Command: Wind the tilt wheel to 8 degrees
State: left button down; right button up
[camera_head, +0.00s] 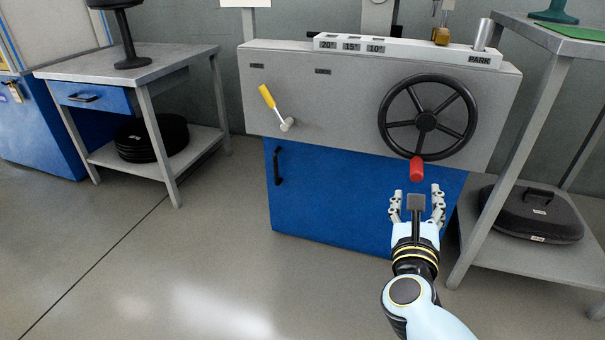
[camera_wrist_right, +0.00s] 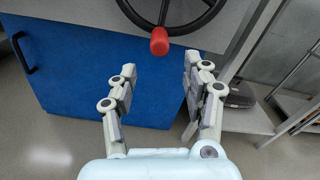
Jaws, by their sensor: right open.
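The tilt wheel (camera_head: 427,121) is a black spoked handwheel on the right part of the grey machine front. Its red handle (camera_head: 416,168) sits at the bottom of the rim; it also shows in the right wrist view (camera_wrist_right: 159,41). My right gripper (camera_head: 417,190) is open and empty, just below and in front of the red handle, with a gap between them. In the right wrist view my fingers (camera_wrist_right: 157,75) point toward the handle, which lies beyond their tips. My left gripper is out of view. No degree reading of the wheel is legible.
The grey machine (camera_head: 330,90) has a yellow lever (camera_head: 267,96), a top rail (camera_head: 405,48) with labelled slots and PARK, and a blue cabinet door (camera_head: 330,200). A grey shelf stand (camera_head: 545,255) stands close on the right. A workbench (camera_head: 130,68) stands left, with open floor between.

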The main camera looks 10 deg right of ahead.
aim_at(416, 170)
jog(key=b+x, duration=0.1)
jog(key=x, duration=0.9)
jog(key=shift+w+d, duration=0.1)
jog(key=shift+w, duration=0.25)
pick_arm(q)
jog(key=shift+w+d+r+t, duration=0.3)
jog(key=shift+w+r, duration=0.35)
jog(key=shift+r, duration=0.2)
pick_arm(e)
jog(key=shift+c, duration=0.2)
grip_shut()
